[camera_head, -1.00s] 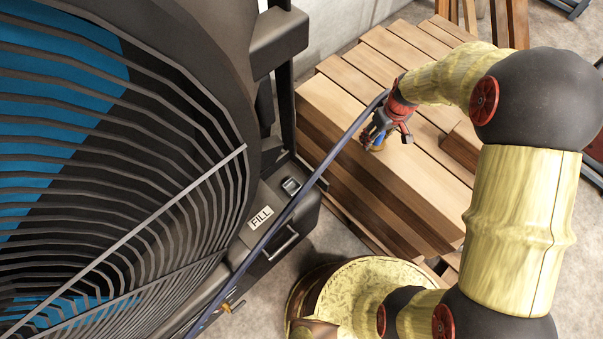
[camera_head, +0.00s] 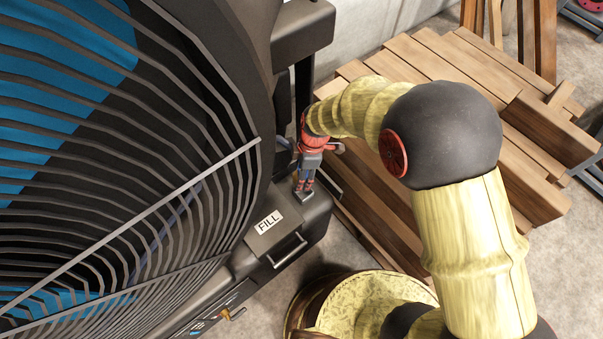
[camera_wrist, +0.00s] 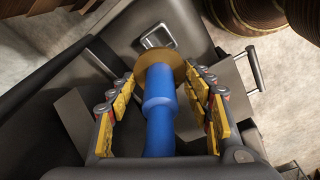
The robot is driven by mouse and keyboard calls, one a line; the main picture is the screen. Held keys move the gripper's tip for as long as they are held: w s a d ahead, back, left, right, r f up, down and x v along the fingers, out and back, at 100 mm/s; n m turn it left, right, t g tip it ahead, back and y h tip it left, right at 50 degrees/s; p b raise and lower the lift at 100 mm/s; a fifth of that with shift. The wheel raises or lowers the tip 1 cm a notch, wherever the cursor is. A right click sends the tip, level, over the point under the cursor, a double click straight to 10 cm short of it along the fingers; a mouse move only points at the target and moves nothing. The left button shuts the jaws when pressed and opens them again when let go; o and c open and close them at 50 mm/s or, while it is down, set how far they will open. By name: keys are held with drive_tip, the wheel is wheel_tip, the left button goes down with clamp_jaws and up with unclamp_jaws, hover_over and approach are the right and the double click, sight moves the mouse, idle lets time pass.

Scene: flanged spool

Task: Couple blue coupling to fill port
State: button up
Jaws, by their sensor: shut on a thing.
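The blue coupling (camera_wrist: 159,105) has a brass-coloured flange at its far end and sits between my fingers in the wrist view. My gripper (camera_wrist: 160,78) is shut on it. The fill port (camera_wrist: 158,37) shows as a metal-rimmed square just beyond the flange, partly hidden by it. The flange overlaps the port's near edge in the wrist view. I cannot tell whether they touch.
The big fan guard (camera_head: 130,180) stands close on the left, with a dark post (camera_head: 303,90) behind my gripper. A handle (camera_head: 288,252) sticks out below the label. Stacked wooden planks (camera_head: 440,90) lie at the right.

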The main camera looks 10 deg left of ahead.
drive_tip(key=shift+f+b, duration=2.2)
drive_tip(key=shift+f, duration=2.1)
drive_tip(key=shift+f, duration=0.55)
drive_tip(key=o, duration=1.2)
drive_tip(key=shift+o, duration=0.2)
drive_tip(key=r, duration=0.4)
drive_tip(key=d+r, duration=0.1)
drive_tip(key=r, duration=0.3)
drive_tip(key=d+r, duration=0.1)
drive_tip(key=r, duration=0.2)
drive_tip(key=shift+w+r, duration=0.3)
drive_tip(key=shift+r, duration=0.1)
